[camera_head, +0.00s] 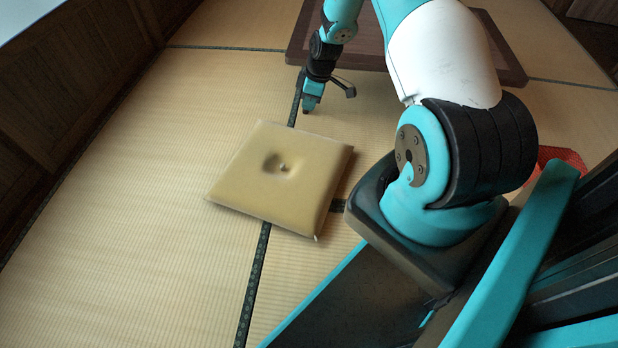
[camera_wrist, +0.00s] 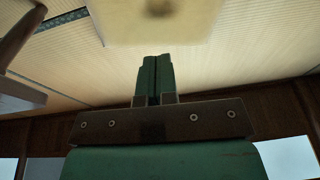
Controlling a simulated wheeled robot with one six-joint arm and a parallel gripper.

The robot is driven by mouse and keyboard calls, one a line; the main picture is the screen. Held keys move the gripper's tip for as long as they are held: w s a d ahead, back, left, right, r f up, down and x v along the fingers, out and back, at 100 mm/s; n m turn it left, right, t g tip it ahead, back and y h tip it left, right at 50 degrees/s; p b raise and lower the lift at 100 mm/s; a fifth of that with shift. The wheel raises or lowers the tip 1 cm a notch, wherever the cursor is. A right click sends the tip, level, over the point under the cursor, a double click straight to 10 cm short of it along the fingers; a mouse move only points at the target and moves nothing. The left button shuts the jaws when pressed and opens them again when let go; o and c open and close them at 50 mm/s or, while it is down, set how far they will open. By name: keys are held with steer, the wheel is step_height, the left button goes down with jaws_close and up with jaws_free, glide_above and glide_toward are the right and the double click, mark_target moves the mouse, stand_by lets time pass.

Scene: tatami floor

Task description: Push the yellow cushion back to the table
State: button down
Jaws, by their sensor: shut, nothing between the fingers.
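The yellow cushion (camera_head: 268,195) lies flat on the tatami in the middle of the head view, with a dimple at its centre. It also shows at the top of the wrist view (camera_wrist: 135,28), cut off by the frame. The low brown table (camera_head: 300,45) stands behind it, with bare floor between the two. My gripper (camera_head: 311,106) is shut and empty, pointing down just beyond the cushion's far edge, on the table side. In the wrist view my shut fingers (camera_wrist: 155,60) appear just short of the cushion's edge; I cannot tell whether they touch.
A red object (camera_head: 562,155) shows partly behind my arm at the right. A wooden wall (camera_head: 70,90) runs along the left. The tatami (camera_head: 130,240) left of and in front of the cushion is clear. My arm hides part of the table.

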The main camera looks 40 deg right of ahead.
mark_target(309, 163)
steer(key=shift+h, duration=0.4)
steer(key=s+d+f+b, duration=0.2)
steer(key=d+f, duration=0.1)
steer(key=f, duration=0.5)
steer(key=s+d+f+b, duration=0.2)
steer(key=s+f+b, duration=0.1)
steer(key=f, duration=0.6)
steer(key=s+d+f+b, duration=0.3)
steer(key=f, duration=0.5)
steer(key=shift+d+f, duration=0.3)
steer(key=shift+f, duration=0.4)
steer(key=w+a+b, duration=0.1)
steer(key=w+a, duration=0.1)
steer(key=w, duration=0.1)
steer(key=w+a+b, duration=0.2)
steer(key=w+a, duration=0.1)
steer(key=w+a+b, duration=0.2)
steer(key=w, duration=0.1)
steer(key=shift+w+a+f, duration=0.1)
steer(key=shift+a, duration=0.25)
steer(key=shift+d+f+b, duration=0.1)
steer(key=shift+f+b, duration=0.35)
steer(key=shift+b, duration=0.3)
steer(key=shift+f, duration=0.2)
steer(key=shift+s, duration=0.2)
